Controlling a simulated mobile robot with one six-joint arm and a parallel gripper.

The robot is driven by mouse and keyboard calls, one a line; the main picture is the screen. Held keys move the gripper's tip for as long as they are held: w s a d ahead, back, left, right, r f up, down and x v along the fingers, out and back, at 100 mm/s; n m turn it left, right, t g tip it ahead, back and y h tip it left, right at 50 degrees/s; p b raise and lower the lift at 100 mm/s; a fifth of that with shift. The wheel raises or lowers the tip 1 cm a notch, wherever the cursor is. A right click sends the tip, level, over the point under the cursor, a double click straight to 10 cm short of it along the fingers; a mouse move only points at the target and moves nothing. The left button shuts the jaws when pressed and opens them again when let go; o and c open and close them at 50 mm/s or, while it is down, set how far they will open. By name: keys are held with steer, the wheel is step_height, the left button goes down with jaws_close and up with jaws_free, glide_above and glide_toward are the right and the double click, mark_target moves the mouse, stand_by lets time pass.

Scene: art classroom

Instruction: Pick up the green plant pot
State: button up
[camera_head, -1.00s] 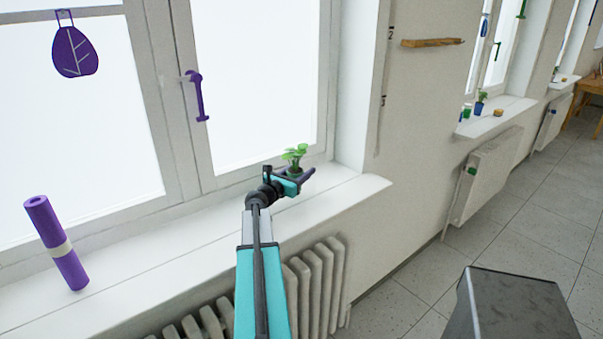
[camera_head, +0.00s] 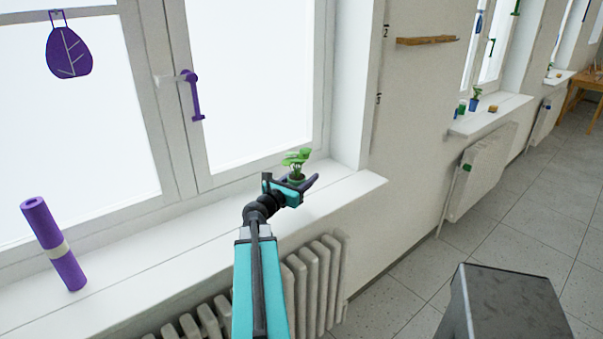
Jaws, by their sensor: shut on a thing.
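The green plant (camera_head: 297,158) stands in a small pot at the right end of the near window sill. Its leaves show above my gripper, and most of the pot is hidden behind the gripper. My gripper (camera_head: 298,181) is at the plant pot, with a finger on either side, and is shut on it. The plant is upright. I cannot tell whether the pot touches the sill.
The white sill (camera_head: 150,250) is clear between the gripper and a purple roll (camera_head: 54,243) at left. A radiator (camera_head: 315,285) is below. A purple window handle (camera_head: 193,95) sticks out above. Another potted plant (camera_head: 475,98) stands on the farther sill.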

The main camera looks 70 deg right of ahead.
steer(key=a, duration=0.1)
steer(key=s+a, duration=0.2)
steer(key=shift+a+r, duration=0.1)
steer(key=shift+r, duration=0.15)
steer(key=shift+r+p, duration=0.15)
steer(key=shift+p, duration=1.05)
steer(key=p, duration=0.3)
steer(key=shift+s+a, duration=0.15)
steer(key=shift+a, duration=0.05)
steer(key=p, duration=0.3)
steer(key=a+p, duration=0.1)
steer(key=p, duration=0.2)
steer(key=shift+s+a+r+p, duration=0.1)
steer(key=shift+s+p, duration=0.25)
steer(key=shift+s+a+p, duration=0.1)
steer(key=shift+a+p, duration=0.2)
steer(key=shift+p, duration=0.55)
steer(key=shift+s, duration=0.1)
